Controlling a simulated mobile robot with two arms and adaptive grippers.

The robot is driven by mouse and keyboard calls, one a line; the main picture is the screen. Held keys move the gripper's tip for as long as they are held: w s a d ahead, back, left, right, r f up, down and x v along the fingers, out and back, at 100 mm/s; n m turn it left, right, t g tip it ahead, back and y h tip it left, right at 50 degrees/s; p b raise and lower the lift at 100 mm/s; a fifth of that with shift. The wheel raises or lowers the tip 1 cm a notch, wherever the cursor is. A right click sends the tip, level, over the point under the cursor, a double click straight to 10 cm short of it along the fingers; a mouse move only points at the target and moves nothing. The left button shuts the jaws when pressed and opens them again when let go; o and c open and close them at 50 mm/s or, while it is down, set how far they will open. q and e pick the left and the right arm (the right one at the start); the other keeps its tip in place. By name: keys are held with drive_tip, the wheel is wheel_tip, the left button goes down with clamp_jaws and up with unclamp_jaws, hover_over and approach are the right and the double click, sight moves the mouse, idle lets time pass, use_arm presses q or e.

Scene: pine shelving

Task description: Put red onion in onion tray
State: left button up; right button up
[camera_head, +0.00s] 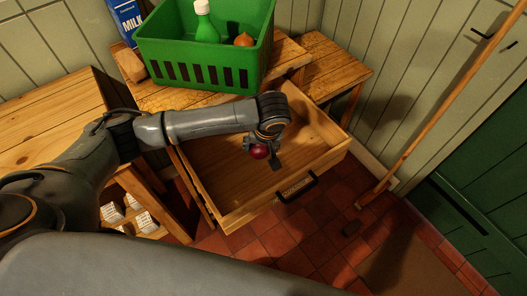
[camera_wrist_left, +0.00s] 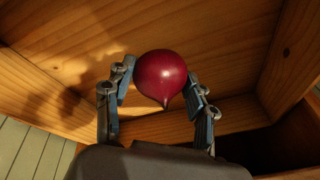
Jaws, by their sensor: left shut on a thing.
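The red onion (camera_head: 258,152) is a small, round, dark red bulb. My left gripper (camera_head: 262,154) is shut on it, over the open wooden drawer. In the left wrist view the onion (camera_wrist_left: 161,77) sits between the two fingertips of the gripper (camera_wrist_left: 160,82), its pointed tip toward the palm. The drawer (camera_head: 240,213) is pulled out, has a black handle and a small label on its front, and looks empty where I can see in. The label is too small to read surely. My arm hides part of the drawer's back. My right gripper is not in view.
A green crate (camera_head: 205,52) on the wooden unit holds a green bottle (camera_head: 206,25) and a brown-yellow onion (camera_head: 243,40). A blue milk carton (camera_head: 124,17) stands behind it. A broom (camera_head: 428,120) leans at the right. Tiled floor lies before the drawer.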

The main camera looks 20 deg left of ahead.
sight(263, 152)
use_arm(q)
drive_tip(key=shift+w+d+f, duration=0.15)
drive_tip(key=shift+w+f, duration=0.95)
drive_tip(key=shift+f, duration=0.15)
wheel_tip(263, 152, down, 3)
drive_tip(key=shift+f, duration=0.1)
drive_tip(key=shift+f, duration=0.1)
drive_tip(key=o, duration=1.2)
drive_tip(key=v, duration=1.2)
